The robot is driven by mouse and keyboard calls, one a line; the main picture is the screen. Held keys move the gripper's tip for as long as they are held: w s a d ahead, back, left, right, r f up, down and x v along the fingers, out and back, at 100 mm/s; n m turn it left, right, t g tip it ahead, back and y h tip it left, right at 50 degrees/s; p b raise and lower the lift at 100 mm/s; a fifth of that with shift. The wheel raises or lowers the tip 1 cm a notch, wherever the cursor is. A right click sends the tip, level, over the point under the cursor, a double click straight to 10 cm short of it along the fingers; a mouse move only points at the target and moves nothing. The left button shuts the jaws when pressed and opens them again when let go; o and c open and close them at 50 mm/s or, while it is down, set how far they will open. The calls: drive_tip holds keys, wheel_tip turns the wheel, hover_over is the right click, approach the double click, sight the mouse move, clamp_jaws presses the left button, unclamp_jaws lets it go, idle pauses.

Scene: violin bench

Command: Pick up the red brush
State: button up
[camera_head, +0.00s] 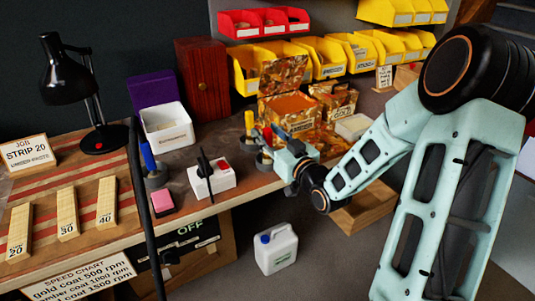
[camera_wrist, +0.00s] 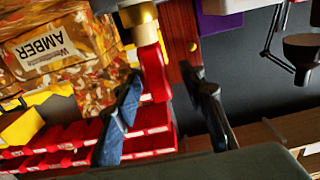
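The red brush shows in the wrist view as a red handle (camera_wrist: 158,80) below a gold-coloured band, between the two fingers of my gripper (camera_wrist: 160,78). A dark gap shows between the handle and the right finger; whether the left finger touches it I cannot tell. In the head view my gripper (camera_head: 268,138) is at the bench's right part, with the red handle (camera_head: 267,134) partly hidden at its fingers. A grey pot (camera_head: 263,161) stands just below the fingers. My gripper is open around the brush.
A yellow handle (camera_head: 249,122) stands close behind my gripper. A blue handle (camera_head: 148,157) stands in a grey pot further left. A white box with a black lever (camera_head: 211,179) is near the front edge. Amber-patterned boxes (camera_head: 290,107) and yellow bins (camera_head: 325,57) stand behind.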

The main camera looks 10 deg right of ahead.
clamp_jaws()
drive_tip(key=shift+r, duration=0.15)
idle(0.4)
